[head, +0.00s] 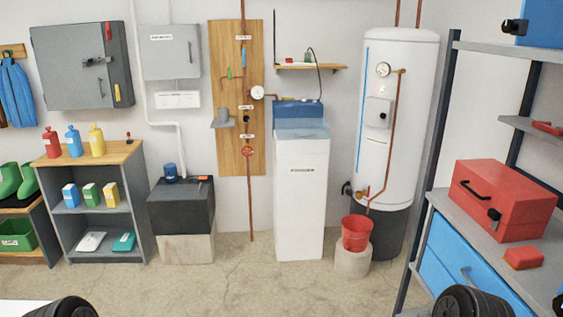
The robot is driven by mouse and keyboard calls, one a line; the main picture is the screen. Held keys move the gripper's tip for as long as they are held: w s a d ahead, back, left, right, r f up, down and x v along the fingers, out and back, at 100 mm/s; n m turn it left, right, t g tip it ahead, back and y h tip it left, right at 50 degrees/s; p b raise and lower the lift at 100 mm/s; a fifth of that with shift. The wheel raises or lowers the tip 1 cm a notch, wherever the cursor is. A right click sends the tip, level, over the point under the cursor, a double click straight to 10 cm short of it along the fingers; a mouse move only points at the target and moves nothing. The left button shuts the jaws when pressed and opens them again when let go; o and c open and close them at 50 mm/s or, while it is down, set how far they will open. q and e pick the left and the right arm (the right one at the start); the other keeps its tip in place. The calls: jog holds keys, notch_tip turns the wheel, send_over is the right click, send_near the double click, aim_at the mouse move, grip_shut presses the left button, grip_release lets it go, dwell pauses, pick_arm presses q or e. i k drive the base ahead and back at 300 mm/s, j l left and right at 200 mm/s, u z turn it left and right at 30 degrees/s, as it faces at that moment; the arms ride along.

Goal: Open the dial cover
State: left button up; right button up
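I cannot tell for sure which part is the dial cover. A round white dial (257,92) is on the copper pipe at the right of the wooden board. A round gauge (383,69) sits high on the white water heater (399,150). Below it is a pale panel (378,112) with a small dark handle or knob; it looks shut. Whether any of these has a lid is too small to tell. Dark rounded parts of my arms show at the bottom left and bottom right. Neither gripper is in view.
A white cabinet with a blue top (299,195) stands left of the heater. A red bucket (356,233) is on a stand before the heater. A metal shelf with a red toolbox (502,200) takes the right side. The concrete floor (285,287) in front is clear.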

aim_at(377, 111)
jog(key=i+z, duration=0.1)
jog(key=i, duration=0.5)
jog(key=i+j+z, duration=0.1)
jog(key=i, duration=0.45)
jog(key=i+j+z, duration=0.1)
jog(key=i, duration=0.45)
jog(key=i+j+z, duration=0.15)
jog(key=i+z, duration=0.15)
jog(key=z, duration=0.15)
jog(key=i+j+z, duration=0.2)
jog(key=z, duration=0.2)
jog(key=i+j+z, duration=0.3)
jog(key=z, duration=0.15)
jog(key=i+j+z, duration=0.15)
jog(key=j+z, duration=0.3)
jog(key=i+j+z, duration=0.1)
jog(key=j+z, duration=0.55)
jog(key=j, duration=0.15)
jog(key=i+j+z, duration=0.1)
jog(key=j+z, duration=0.15)
jog(key=j, duration=0.2)
